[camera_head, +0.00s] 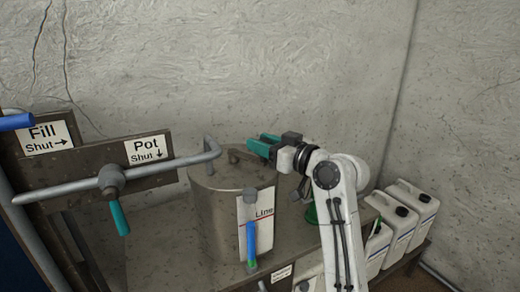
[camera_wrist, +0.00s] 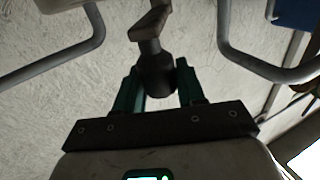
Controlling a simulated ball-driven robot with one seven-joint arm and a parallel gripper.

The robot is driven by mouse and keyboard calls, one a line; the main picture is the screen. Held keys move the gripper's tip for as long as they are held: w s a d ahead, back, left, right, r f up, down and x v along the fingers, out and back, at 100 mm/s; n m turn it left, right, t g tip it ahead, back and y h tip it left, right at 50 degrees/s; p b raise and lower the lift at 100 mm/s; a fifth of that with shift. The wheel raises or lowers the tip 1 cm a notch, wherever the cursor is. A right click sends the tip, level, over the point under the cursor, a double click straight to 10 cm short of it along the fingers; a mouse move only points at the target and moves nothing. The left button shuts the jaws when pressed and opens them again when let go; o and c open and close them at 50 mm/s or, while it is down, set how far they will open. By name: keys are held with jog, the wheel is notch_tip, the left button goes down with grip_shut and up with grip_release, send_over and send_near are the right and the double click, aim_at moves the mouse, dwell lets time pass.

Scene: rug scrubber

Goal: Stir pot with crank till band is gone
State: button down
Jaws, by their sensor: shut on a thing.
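The grey metal pot (camera_head: 215,212) stands on the bench below the wall. The crank (camera_head: 240,153) sits on its lid; its arm and dark knob show large in the wrist view (camera_wrist: 155,70). My gripper (camera_head: 262,146) is above the lid's right side. Its two teal fingers are shut on the crank's knob, one on each side, in the wrist view (camera_wrist: 159,88). On the pot's front, a sight tube (camera_head: 251,238) is mostly blue, with a small green band (camera_head: 251,264) at its bottom. A white plate marked "Line" (camera_head: 264,207) stands behind the tube.
A grey pipe (camera_head: 165,166) bends over the pot's left side. A teal valve handle (camera_head: 119,218) hangs under the "Pot" sign (camera_head: 147,150). A blue handle (camera_head: 16,121) is near the "Fill" sign (camera_head: 46,136). Several white jugs (camera_head: 400,222) stand at right.

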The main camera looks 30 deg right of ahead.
jog(key=shift+w+d, duration=0.1)
jog(key=shift+d, duration=0.25)
jog(key=c, duration=0.8)
grip_release()
jog(key=shift+f, duration=0.1)
jog(key=b+v, duration=0.2)
jog(key=v, duration=0.8)
jog(key=shift+s+d+b, duration=0.15)
jog(key=shift+s+b, duration=0.2)
jog(key=shift+b, duration=0.05)
